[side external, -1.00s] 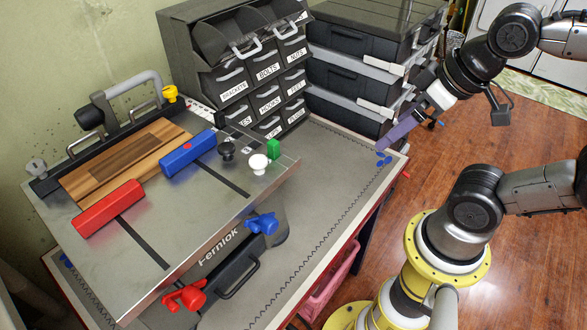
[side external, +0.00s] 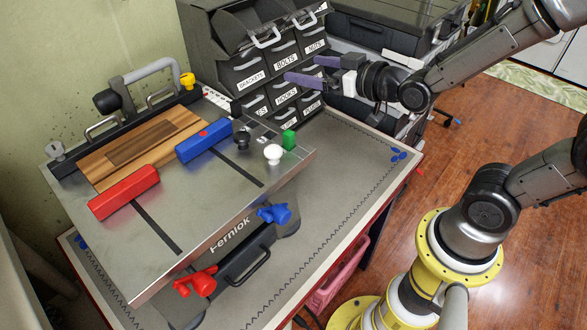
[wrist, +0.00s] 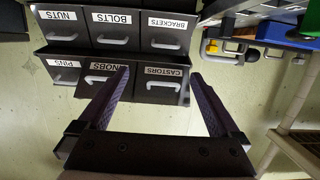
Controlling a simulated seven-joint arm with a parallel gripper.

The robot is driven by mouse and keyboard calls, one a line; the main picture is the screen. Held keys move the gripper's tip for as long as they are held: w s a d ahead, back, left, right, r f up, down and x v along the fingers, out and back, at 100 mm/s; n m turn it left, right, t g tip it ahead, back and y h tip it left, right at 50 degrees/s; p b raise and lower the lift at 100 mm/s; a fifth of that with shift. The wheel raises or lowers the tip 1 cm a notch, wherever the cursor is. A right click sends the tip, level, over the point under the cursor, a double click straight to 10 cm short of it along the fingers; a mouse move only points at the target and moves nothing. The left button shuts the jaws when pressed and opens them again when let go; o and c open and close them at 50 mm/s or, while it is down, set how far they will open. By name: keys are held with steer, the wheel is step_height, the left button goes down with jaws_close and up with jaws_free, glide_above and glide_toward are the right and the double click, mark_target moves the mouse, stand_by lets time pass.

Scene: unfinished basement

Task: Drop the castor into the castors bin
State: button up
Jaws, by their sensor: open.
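My gripper (side external: 301,68) is open and raised in front of the right part of the dark bin cabinet. Its purple fingers are empty and apart, and they also show in the wrist view (wrist: 160,74). The castors bin (wrist: 158,94), labelled CASTORS, shows between the fingers in the wrist view, beyond them, with its label upside down. I cannot pick out its label in the side view. I see no castor in either current view.
The cabinet's labelled brackets bin (side external: 249,78) and bolts bin (side external: 286,65) are behind the steel work board (side external: 230,215). A red block (side external: 124,192), a blue block (side external: 204,141), a black knob (side external: 241,139) and a white knob (side external: 273,153) are on the board.

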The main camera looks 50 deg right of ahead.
glide_above(298, 177)
steer(key=f+v, duration=0.1)
steer(key=v, duration=0.3)
step_height(298, 177, down, 12)
steer(key=s+f+g, duration=0.1)
steer(key=s+f, duration=0.1)
steer(key=f, duration=0.2)
steer(key=s+f+g, duration=0.1)
steer(key=s+f, duration=0.2)
steer(key=f, duration=0.2)
steer(key=s+f+g, duration=0.1)
steer(key=s+f, duration=0.2)
steer(key=f, duration=0.1)
steer(key=shift+a+f, duration=0.15)
steer(key=shift+a, duration=0.05)
steer(key=shift+w+f, duration=0.1)
steer(key=shift+f, duration=0.15)
steer(key=x, duration=0.8)
steer(key=shift+f, duration=0.1)
steer(key=shift+d+x, duration=0.15)
steer(key=shift+x, duration=1.2)
steer(key=shift+d+x, duration=0.1)
steer(key=shift+x, duration=1.25)
jaws_close()
